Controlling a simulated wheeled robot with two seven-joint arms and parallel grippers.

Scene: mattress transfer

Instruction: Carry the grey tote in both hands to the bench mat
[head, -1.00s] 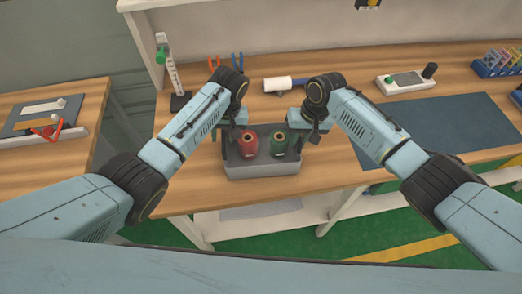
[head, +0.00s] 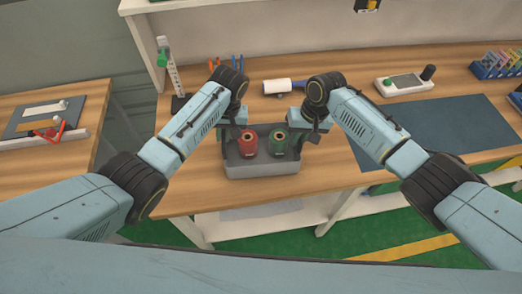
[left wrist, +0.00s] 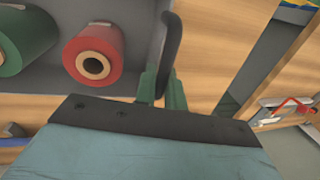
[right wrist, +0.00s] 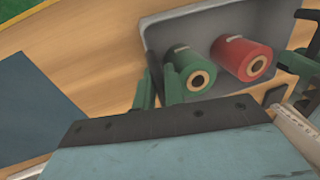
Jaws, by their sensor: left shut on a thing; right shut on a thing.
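The grey tote (head: 262,168) sits at the front of the wooden bench in the head view, with a red spool (head: 247,143) and a green spool (head: 278,143) standing inside it. My left gripper (head: 226,136) is shut on the tote's left side; the left wrist view shows its green fingers (left wrist: 160,88) around the dark handle. The dark blue bench mat (head: 435,128) lies to the right, bare. I cannot tell whether the tote touches the bench.
A white roll (head: 285,86) lies behind the tote. A stand with a green clamp (head: 172,75) is at back left. A gap separates the side table (head: 85,110) at left.

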